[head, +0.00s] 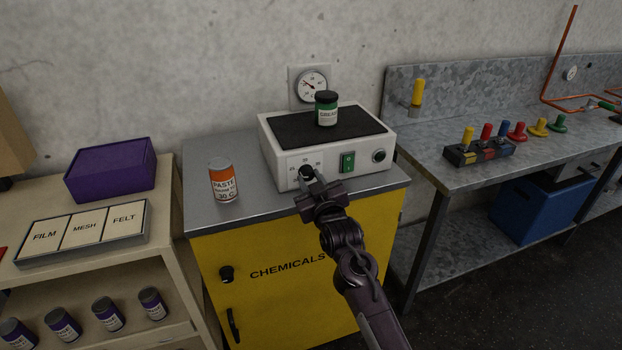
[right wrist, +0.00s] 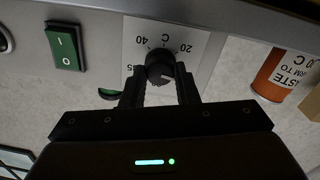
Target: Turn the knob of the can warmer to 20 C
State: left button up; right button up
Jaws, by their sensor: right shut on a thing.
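The can warmer (head: 282,160) is a white box with a dark top plate, standing on the yellow chemicals cabinet. Its black knob (head: 306,172) is at the left of its front face. Where the knob points is hard to tell. My right gripper (right wrist: 160,85) is shut on the knob; it also shows in the head view (head: 312,182). A green can with a black lid (head: 326,108) stands on the warmer's top. My left gripper is out of view.
An orange and white paste can (head: 223,181) stands on the cabinet top left of the warmer. A green switch (head: 347,162) and a round dark fitting (head: 379,156) are right of the knob. A wall gauge (head: 311,86) hangs behind. A metal bench (head: 470,155) stands to the right.

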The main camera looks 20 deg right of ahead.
jog(key=n+p, duration=0.1)
jog(key=n, duration=0.4)
jog(key=shift+n+p, duration=0.3)
jog(key=shift+p, duration=0.1)
jog(key=n+p, duration=0.1)
jog(key=n, duration=0.4)
jog(key=shift+n, duration=0.3)
jog(key=o, duration=1)
jog(key=shift+c, duration=0.2)
